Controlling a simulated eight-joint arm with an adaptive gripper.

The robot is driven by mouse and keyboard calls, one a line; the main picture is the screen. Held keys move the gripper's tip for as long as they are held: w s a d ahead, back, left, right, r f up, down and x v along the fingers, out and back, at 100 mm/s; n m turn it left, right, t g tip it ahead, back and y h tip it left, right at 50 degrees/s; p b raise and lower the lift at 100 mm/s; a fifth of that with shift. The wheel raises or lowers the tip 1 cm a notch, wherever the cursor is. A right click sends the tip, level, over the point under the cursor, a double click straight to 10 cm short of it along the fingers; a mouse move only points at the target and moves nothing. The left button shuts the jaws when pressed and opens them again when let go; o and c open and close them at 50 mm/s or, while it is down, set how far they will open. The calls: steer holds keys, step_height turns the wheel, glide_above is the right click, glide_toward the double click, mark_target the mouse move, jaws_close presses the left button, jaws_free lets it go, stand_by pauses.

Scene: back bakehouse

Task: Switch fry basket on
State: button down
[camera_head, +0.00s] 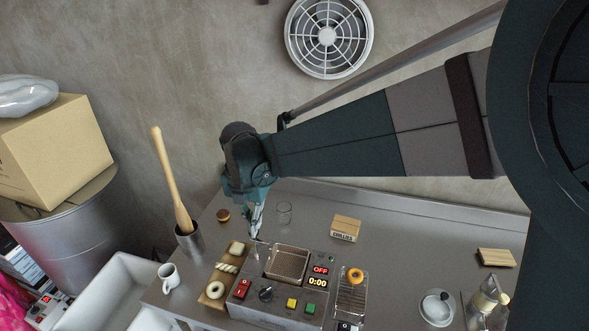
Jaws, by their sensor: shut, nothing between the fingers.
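A metal fryer (272,311) stands at the front of the steel counter, with an empty-looking square basket or well (287,264) in its top. On its sloped front are a red rocker switch (241,289), a dark round knob (266,294), a yellow button (291,304) and a green button (309,307). A display (320,270) reads OFF above 0:00. My gripper (255,234) is shut and empty, pointing down above the fryer's back left corner. It is up and behind the red switch; whether the tips touch anything cannot be told.
A wooden board (212,299) with pastries lies left of the fryer. A rack with an orange ring doughnut (355,276) stands right of it. A white mug (168,275) is at left.

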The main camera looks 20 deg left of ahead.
mark_target(256, 239)
steer(key=shift+f, duration=0.1)
stand_by(0.3)
steer(key=shift+f+b, duration=2)
steer(key=shift+f, duration=1.45)
steer(key=shift+r, duration=0.1)
step_height(256, 239, up, 14)
steer(key=p, duration=0.1)
steer(key=shift+s+p, duration=0.35)
steer(key=shift+s, duration=0.05)
